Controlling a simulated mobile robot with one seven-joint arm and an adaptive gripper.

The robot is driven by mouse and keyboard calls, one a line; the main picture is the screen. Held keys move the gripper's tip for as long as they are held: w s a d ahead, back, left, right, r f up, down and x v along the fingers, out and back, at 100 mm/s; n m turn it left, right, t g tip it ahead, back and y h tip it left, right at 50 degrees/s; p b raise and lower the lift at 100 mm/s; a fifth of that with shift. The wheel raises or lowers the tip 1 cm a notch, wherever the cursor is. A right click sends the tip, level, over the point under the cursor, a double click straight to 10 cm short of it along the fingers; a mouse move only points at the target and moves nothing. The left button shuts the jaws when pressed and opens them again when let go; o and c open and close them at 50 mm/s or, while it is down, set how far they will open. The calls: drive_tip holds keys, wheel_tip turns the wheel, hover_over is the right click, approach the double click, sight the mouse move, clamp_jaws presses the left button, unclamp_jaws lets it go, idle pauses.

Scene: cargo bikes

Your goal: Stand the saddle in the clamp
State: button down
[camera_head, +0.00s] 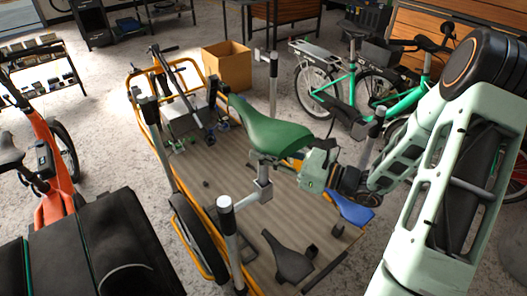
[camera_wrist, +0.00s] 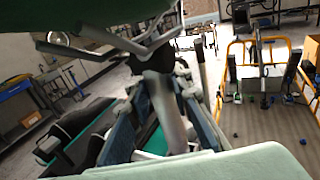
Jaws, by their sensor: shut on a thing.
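The green saddle (camera_head: 268,134) is held upright above the wooden cargo bed, its nose toward the upper left. My gripper (camera_head: 318,168) is at its right, below the rear. In the wrist view, the saddle's underside and rails (camera_wrist: 95,47) fill the top, and its silver post (camera_wrist: 165,105) runs down between my gripper's fingers (camera_wrist: 172,112), which are shut on it. A grey clamp (camera_head: 261,191) on an arm from a silver upright (camera_head: 228,222) is below the saddle. A short tube shows between saddle and clamp; I cannot tell whether the post is inside the clamp.
A cardboard box (camera_head: 227,66) is behind. An orange bike (camera_head: 55,165) is left, a green bike (camera_head: 350,88) back right.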

drive_tip(key=shift+f+b, duration=0.9)
drive_tip(key=shift+f, duration=0.3)
drive_tip(key=c, duration=1.7)
unclamp_jaws()
drive_tip(key=shift+o, duration=0.2)
